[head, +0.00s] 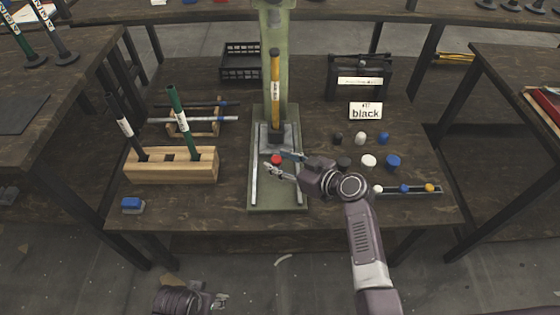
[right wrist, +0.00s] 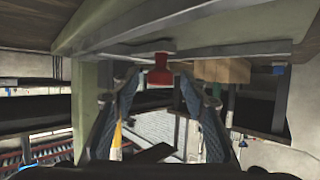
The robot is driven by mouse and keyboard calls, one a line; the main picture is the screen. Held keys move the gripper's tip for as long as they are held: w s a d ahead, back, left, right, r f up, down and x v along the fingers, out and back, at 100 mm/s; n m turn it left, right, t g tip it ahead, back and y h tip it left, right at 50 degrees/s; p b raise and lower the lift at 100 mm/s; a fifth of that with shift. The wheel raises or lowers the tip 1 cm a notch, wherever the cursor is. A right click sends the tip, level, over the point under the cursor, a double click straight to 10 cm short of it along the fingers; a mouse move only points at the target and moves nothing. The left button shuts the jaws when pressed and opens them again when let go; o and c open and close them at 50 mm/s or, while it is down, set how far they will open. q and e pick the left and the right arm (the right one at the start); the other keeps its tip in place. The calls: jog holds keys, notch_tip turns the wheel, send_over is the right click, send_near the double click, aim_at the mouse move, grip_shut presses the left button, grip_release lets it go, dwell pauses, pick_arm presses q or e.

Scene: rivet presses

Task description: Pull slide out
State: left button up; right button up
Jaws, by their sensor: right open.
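The green press (head: 281,60) stands in the middle of the table, with two light rails on its base. The slide, a grey plate (head: 291,137), sits at the back between the rails under the column. A red knob (head: 276,160) is at its front edge; it also shows in the right wrist view (right wrist: 160,74). My right gripper (head: 280,164) is open at the knob. In the right wrist view the knob is between the two fingertips, with gaps on both sides. My left gripper (head: 220,300) is low at the bottom, away from the table; its jaw state is unclear.
A wooden block (head: 170,166) with upright tools stands left of the press, with a blue-topped item (head: 132,205) in front. Several caps, a "black" sign (head: 365,111) and a strip (head: 410,189) of small parts lie to the right. The front left table is mostly clear.

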jog(key=shift+c, duration=0.5)
grip_shut()
jog(key=shift+s+f, duration=0.1)
jog(key=shift+s, duration=0.4)
jog(key=s+p, duration=0.2)
jog(key=s, duration=1.1)
jog(key=shift+s, duration=1.05)
pick_arm(q)
jog(key=s+f, duration=0.5)
jog(key=f, duration=0.2)
jog(key=shift+a+g, duration=0.25)
jog(key=shift+g, duration=0.05)
pick_arm(e)
jog(key=shift+s, duration=0.2)
